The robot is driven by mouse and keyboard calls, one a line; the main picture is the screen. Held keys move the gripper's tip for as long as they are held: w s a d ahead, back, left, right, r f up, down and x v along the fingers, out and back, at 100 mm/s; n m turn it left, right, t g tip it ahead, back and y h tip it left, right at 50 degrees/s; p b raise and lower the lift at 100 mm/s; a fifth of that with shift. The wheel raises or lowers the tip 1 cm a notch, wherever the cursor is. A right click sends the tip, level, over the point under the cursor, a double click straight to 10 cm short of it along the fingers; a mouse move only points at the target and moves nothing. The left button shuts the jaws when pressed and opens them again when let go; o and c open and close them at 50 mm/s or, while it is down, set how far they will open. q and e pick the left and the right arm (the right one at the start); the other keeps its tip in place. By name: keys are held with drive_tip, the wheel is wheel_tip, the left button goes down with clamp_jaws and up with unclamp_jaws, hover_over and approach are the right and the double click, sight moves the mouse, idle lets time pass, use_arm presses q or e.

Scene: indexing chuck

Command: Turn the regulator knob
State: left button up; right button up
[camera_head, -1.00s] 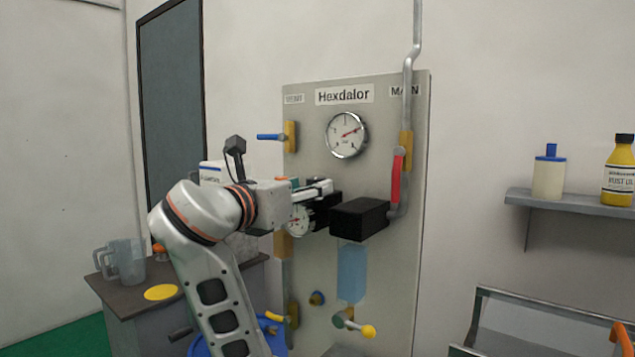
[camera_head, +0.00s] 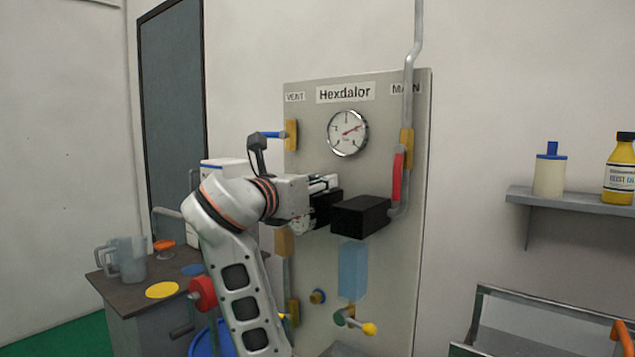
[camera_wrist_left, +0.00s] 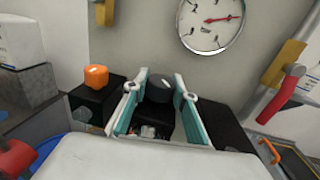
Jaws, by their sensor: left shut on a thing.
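In the head view my left gripper (camera_head: 325,186) reaches the panel from the left beside a black block (camera_head: 360,215), and the knob is hidden there. The upper gauge (camera_head: 348,133) has a red needle pointing to the upper right and also shows in the left wrist view (camera_wrist_left: 211,22). My right gripper is not in view.
A red-handled pipe valve (camera_head: 397,177) is right of the gripper. A blue-handled valve (camera_head: 270,135) is above it. An orange knob (camera_wrist_left: 97,76) shows left in the wrist view. A bench (camera_head: 125,292) with jugs stands left. A lower gauge (camera_head: 303,226) is mostly hidden.

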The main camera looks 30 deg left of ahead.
use_arm(q)
drive_tip(key=shift+y, duration=0.3)
drive_tip(key=shift+f+n+y+b, duration=0.1)
drive_tip(key=shift+n+y+b, duration=0.3)
drive_tip(key=shift+n+y, duration=0.4)
drive_tip(key=shift+n+g+y, duration=0.7)
drive_tip(key=shift+n+y, duration=0.4)
drive_tip(key=shift+y, duration=0.7)
drive_tip(key=o, duration=1.1)
drive_tip(key=shift+s, duration=0.1)
drive_tip(key=v, duration=0.7)
drive_tip(key=shift+s+d, duration=0.1)
drive_tip(key=shift+s, duration=0.1)
